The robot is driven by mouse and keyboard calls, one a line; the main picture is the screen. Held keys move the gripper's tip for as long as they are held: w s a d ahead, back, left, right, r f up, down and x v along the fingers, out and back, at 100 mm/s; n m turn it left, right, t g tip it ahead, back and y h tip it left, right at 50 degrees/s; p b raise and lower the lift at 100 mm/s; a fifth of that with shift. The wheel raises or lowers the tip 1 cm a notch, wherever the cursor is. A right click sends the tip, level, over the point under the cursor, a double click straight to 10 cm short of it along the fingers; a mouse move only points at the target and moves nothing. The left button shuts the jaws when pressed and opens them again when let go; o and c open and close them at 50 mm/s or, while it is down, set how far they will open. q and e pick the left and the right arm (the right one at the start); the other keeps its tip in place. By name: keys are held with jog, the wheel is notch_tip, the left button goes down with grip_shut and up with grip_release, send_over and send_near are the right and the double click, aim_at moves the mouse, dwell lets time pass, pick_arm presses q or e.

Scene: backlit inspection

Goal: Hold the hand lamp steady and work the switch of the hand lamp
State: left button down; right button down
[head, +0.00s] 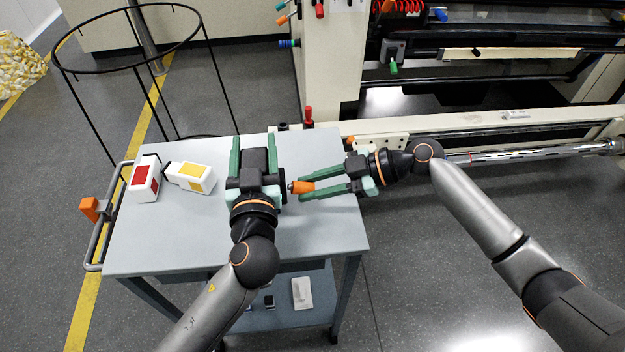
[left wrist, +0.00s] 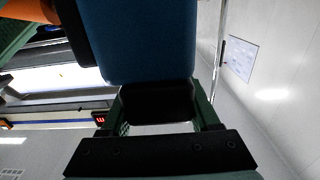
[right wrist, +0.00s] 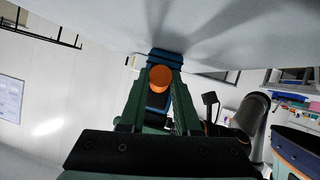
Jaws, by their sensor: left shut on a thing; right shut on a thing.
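The hand lamp (left wrist: 145,40) has a blue body and fills the upper middle of the left wrist view; its blue part also shows in the right wrist view (right wrist: 166,57). My left gripper (head: 254,152) is shut on it above the grey cart top (head: 330,235). In the head view the gripper hides most of the lamp. An orange switch knob (head: 302,187) sticks out from the lamp's right side; its round end faces the right wrist camera (right wrist: 160,78). My right gripper (head: 309,186) is shut on this knob, one finger on each side. Whether the lamp is lit cannot be told.
A white block with a red face (head: 145,178) and one with a yellow face (head: 190,177) lie left on the cart. A black wire ring stand (head: 128,70) rises behind. A machine with a long rail (head: 480,132) stands behind and right. The cart's front right is clear.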

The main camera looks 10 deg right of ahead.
pick_arm(q)
jog(key=shift+f, duration=0.4)
pick_arm(e)
jog(key=shift+a+f+y, duration=0.2)
jog(key=shift+f+y, duration=0.2)
jog(key=shift+y, duration=0.5)
jog(key=c, duration=0.6)
grip_release()
jog(key=shift+d, duration=0.1)
jog(key=v, duration=1.2)
jog(key=shift+f, duration=0.1)
